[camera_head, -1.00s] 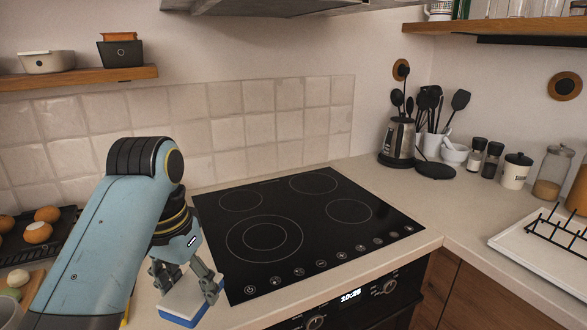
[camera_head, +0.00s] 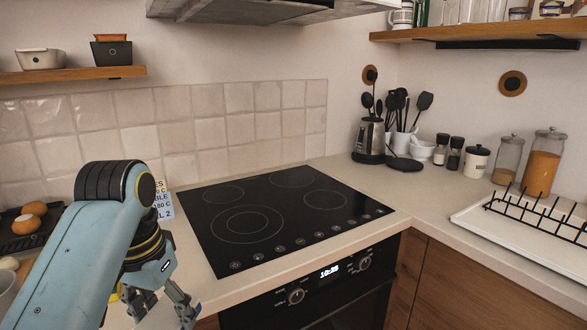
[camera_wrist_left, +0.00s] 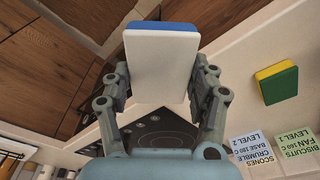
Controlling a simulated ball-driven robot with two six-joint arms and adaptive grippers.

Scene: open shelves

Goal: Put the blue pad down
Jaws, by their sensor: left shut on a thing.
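The blue pad (camera_wrist_left: 160,62) is a flat block with a broad white face and a blue edge. My left gripper (camera_wrist_left: 160,85) is shut on it, one finger at each side, in the left wrist view. In the head view the left gripper (camera_head: 163,308) is low at the left, by the counter's front edge, and the pad is mostly cut off or hidden there. I cannot tell whether the pad touches anything below. My right gripper is in neither view.
A black cooktop (camera_head: 265,215) lies right of the left gripper. A green and yellow sponge (camera_wrist_left: 277,83) and two printed cards (camera_wrist_left: 252,148) are on the counter. A white tray with a black rack (camera_head: 520,222) is at right.

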